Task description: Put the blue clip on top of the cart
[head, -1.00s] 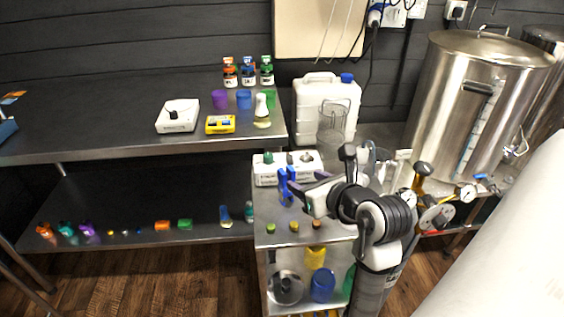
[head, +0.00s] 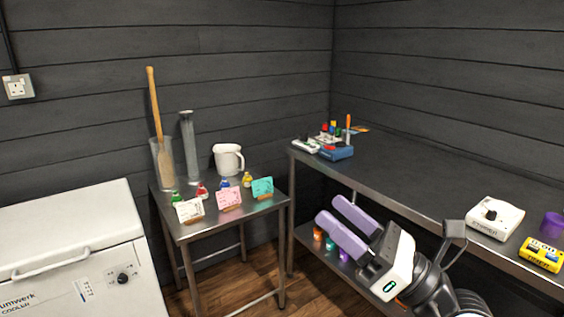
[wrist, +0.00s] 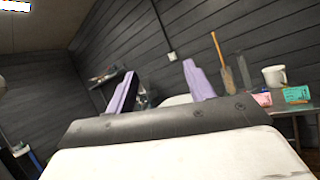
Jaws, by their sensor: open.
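My gripper (head: 334,209) is open, with two purple fingers spread apart and nothing held between them. It hangs in front of the long steel bench, at about the height of its top. In the wrist view the open fingers (wrist: 160,72) point towards the dark wall, with empty space between them. I can make out no blue clip in the current views. The cart is not in the current views either.
The long bench (head: 420,165) bears a white device (head: 495,218), a yellow meter (head: 541,254) and a blue box (head: 336,152). A small table (head: 225,213) with cards, bottles and a jug stands left. A white cooler (head: 70,250) stands nearer. Floor shows between.

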